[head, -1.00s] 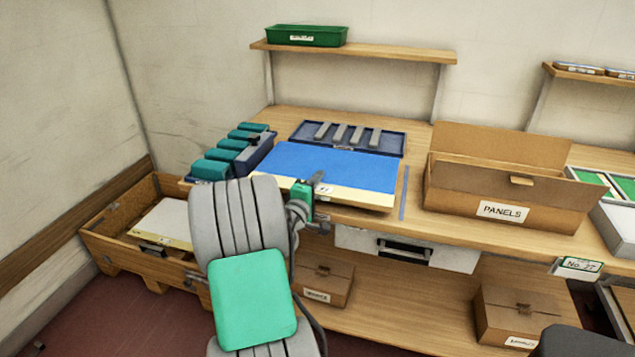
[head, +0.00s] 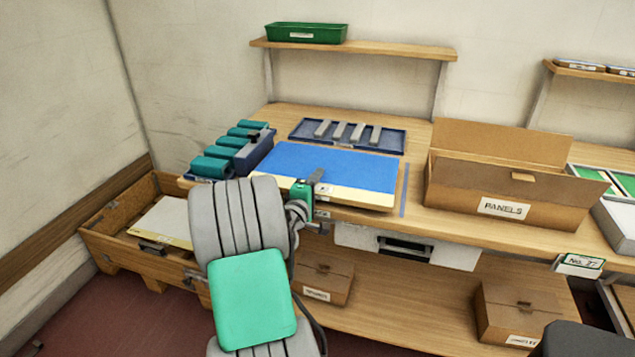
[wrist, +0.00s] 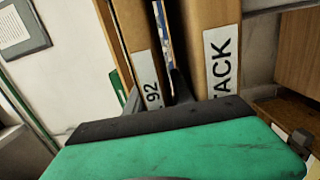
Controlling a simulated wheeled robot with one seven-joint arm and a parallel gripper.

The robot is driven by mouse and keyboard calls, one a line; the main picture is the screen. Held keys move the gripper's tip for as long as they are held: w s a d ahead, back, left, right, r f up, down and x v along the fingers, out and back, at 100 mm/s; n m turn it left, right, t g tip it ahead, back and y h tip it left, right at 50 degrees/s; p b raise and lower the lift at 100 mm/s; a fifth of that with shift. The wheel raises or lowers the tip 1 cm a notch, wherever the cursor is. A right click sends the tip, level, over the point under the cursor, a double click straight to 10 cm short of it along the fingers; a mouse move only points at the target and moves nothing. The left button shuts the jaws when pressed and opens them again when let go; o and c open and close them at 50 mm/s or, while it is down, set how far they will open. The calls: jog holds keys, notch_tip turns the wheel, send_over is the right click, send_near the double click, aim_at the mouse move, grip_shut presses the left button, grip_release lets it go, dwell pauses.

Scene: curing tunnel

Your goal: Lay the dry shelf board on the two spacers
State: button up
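A flat board with a blue top and a cream front strip (head: 365,198) lies on the bench; I cannot tell whether it is the dry shelf board. My gripper (head: 316,180) is at its front edge, with a grey finger showing over the blue surface. In the wrist view a dark finger (wrist: 180,88) reaches between two labelled tan faces, beside a thin blue strip (wrist: 162,35). The finger gap and any contact are hidden. Several grey bars (head: 340,132), perhaps the spacers, lie in a blue tray (head: 312,140) behind the board.
Teal rolls (head: 212,167) stand in a blue holder at the left. An open PANELS box (head: 470,200) stands right of the board. A wooden crate (head: 125,250) at the lower left holds a pale board (head: 165,220). A shelf (head: 385,50) with a green bin hangs above.

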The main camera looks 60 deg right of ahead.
jog(key=shift+o, duration=1.1)
jog(key=shift+f, duration=0.1)
jog(key=shift+f, duration=0.1)
jog(key=shift+a+f, duration=0.1)
jog(key=shift+f, duration=0.1)
jog(key=shift+a, duration=0.25)
jog(key=a, duration=0.7)
jog(key=shift+s+a+r+b, duration=0.15)
jog(key=shift+s+r+b, duration=0.1)
jog(key=shift+s+b, duration=0.15)
jog(key=shift+w+r, duration=0.1)
